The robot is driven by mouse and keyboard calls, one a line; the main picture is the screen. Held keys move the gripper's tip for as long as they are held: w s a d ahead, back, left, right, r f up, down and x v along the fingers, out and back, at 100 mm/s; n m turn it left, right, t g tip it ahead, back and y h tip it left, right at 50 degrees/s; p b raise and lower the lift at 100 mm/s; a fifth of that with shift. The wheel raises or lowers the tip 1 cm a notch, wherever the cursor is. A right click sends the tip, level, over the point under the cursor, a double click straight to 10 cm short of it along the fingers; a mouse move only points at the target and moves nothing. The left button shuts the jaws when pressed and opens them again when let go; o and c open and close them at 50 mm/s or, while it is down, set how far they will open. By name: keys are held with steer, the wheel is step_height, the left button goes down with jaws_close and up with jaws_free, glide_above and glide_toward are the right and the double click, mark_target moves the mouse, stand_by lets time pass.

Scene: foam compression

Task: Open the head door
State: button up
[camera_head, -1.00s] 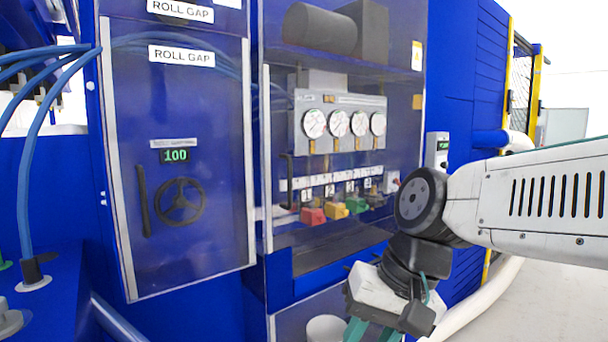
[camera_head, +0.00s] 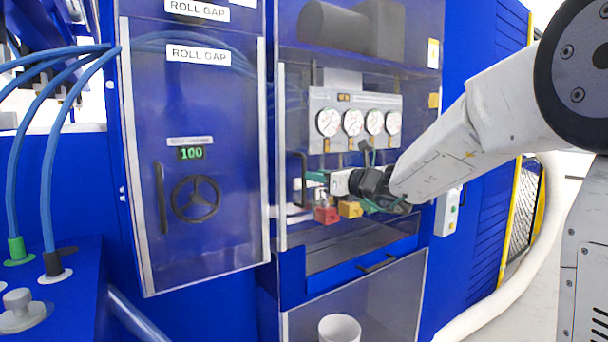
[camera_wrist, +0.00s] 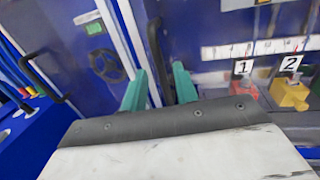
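A clear door covers the cabinet with the gauges. Its black vertical handle (camera_head: 303,168) is near its left edge, and it also shows in the wrist view (camera_wrist: 156,50). The door looks shut. No label naming it as the head door is readable. My gripper (camera_head: 315,182) is in front of this door, beside the handle. In the wrist view my gripper (camera_wrist: 159,75) has its two teal fingers apart, with the handle between them in the picture. I cannot tell whether a finger touches it.
Left is a shut clear ROLL GAP door (camera_head: 225,130) with a black handle (camera_head: 161,198) and handwheel (camera_head: 195,199). Red (camera_head: 326,215) and yellow (camera_head: 350,209) valve knobs sit close below my gripper. A white cup (camera_head: 339,328) stands lower down. Blue hoses hang at far left.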

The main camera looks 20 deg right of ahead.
steer(key=shift+x, duration=2.8)
steer(key=shift+s, duration=0.1)
jaws_close()
